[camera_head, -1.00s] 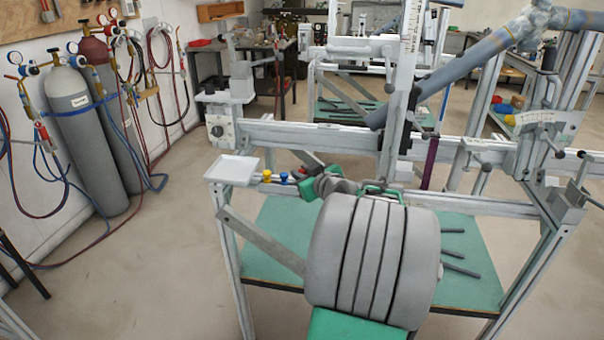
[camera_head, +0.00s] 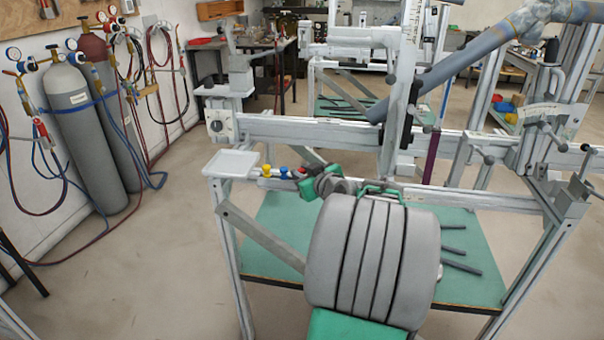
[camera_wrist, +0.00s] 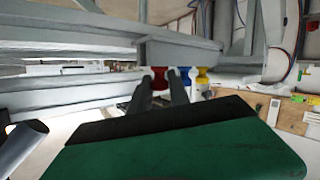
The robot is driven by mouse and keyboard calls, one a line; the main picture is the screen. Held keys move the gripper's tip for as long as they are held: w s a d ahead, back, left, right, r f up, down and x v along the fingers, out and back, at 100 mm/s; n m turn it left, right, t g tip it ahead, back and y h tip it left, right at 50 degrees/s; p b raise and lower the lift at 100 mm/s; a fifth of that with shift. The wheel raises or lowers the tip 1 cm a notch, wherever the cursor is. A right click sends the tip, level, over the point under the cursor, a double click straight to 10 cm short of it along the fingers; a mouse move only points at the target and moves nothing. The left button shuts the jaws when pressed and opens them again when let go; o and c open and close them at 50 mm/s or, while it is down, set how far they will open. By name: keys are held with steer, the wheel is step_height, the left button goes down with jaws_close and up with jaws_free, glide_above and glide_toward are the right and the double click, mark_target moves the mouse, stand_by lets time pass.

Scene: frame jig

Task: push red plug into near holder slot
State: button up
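The red plug (camera_wrist: 160,78) shows between the two fingertips of my gripper (camera_wrist: 160,84) in the wrist view. The fingers stand close on both sides of it, and the gap matches its width, so my gripper looks shut on it. In the head view, the red plug (camera_head: 299,172) is a small spot at the tip of my gripper, beside the frame's front rail. The blue plug (camera_head: 284,172) and the yellow plug (camera_head: 267,170) stand in a row to its left. The holder slots cannot be made out, and my arm hides part of the rail.
A pale tray (camera_head: 231,164) sits at the frame's left corner. Metal beams run above and behind the plugs. A green shelf (camera_head: 262,262) lies below. Gas cylinders (camera_head: 82,140) stand at the left wall, with clear floor between them and the frame.

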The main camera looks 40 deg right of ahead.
steer(key=o, duration=0.5)
steer(key=v, duration=0.8)
